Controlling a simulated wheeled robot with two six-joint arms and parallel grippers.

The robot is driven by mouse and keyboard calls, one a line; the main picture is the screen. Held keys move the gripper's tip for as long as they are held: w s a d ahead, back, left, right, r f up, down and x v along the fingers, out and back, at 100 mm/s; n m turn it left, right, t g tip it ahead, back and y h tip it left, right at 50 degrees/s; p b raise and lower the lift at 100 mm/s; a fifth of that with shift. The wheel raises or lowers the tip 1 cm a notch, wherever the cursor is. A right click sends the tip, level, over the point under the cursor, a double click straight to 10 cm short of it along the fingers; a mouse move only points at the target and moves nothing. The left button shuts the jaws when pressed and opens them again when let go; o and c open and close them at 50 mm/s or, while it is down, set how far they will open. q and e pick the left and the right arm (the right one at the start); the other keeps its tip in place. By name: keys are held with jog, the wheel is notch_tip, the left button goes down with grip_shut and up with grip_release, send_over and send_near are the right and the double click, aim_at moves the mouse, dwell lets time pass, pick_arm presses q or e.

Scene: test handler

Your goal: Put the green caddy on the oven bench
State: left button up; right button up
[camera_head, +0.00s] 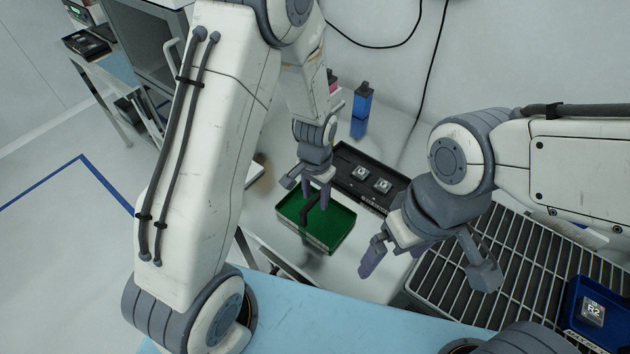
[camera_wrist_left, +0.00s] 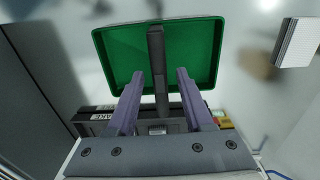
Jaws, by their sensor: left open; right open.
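The green caddy (camera_head: 341,226) is a shallow tray with a dark upright handle, standing on the white table in the head view. In the left wrist view the caddy (camera_wrist_left: 203,45) fills the top middle, with its dark handle (camera_wrist_left: 158,60) running down the centre. My left gripper (camera_head: 315,195) is open above the caddy. In the wrist view its two fingers (camera_wrist_left: 160,75) appear on either side of the handle, apart from it. My right gripper (camera_head: 425,268) is open and empty, right of the caddy. A bench with a blue top (camera_head: 120,66) stands by a grey oven-like cabinet (camera_head: 146,42) at upper left.
A black tray (camera_head: 345,187) with small square parts lies just behind the caddy. A blue bottle (camera_head: 362,101) stands farther back. A wire rack (camera_head: 455,275) and a blue bin (camera_head: 573,315) are at right. Open floor lies left.

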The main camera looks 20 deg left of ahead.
pick_arm(q)
notch_tip(320, 180, up, 7)
jog(key=shift+r+b, duration=0.1)
jog(key=shift+b, duration=0.3)
jog(key=s+d+r+m, duration=0.1)
jog(key=s+d+r, duration=0.1)
jog(key=s, duration=0.4)
jog(key=s+d+r+m, duration=0.1)
jog(key=s+d+r, duration=0.2)
jog(key=s+r, duration=0.2)
jog(key=s+d+r+h, duration=0.1)
jog(key=s+d+r, duration=0.1)
jog(key=s, duration=0.7)
jog(key=shift+d+r+m, duration=0.3)
jog(key=shift+r+m, duration=0.1)
jog(key=shift+r, duration=0.45)
